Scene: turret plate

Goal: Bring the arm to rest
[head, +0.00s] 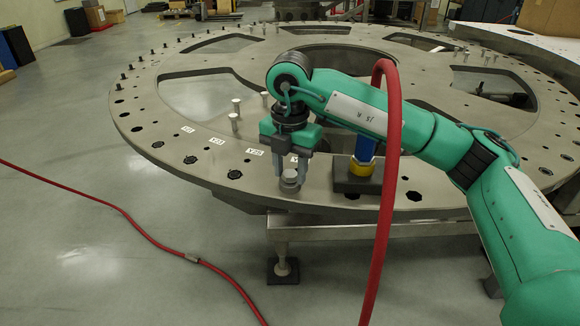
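My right arm, green with dark joints, comes in from the right and reaches over the near rim of the large grey turret plate (232,72). My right gripper (290,178) points down at this rim, with its two grey fingers apart. A small grey metal cylinder (290,183) stands upright on the rim right at the fingertips. I cannot tell whether the fingers press on it or only stand around it. My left gripper is not in view.
A tool with a blue body (364,146), yellow ring and dark square base stands on the rim just right of my gripper. A red hose (384,220) hangs in front of my arm. Several pins stand on the plate. Another red hose (118,208) crosses the open floor at left.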

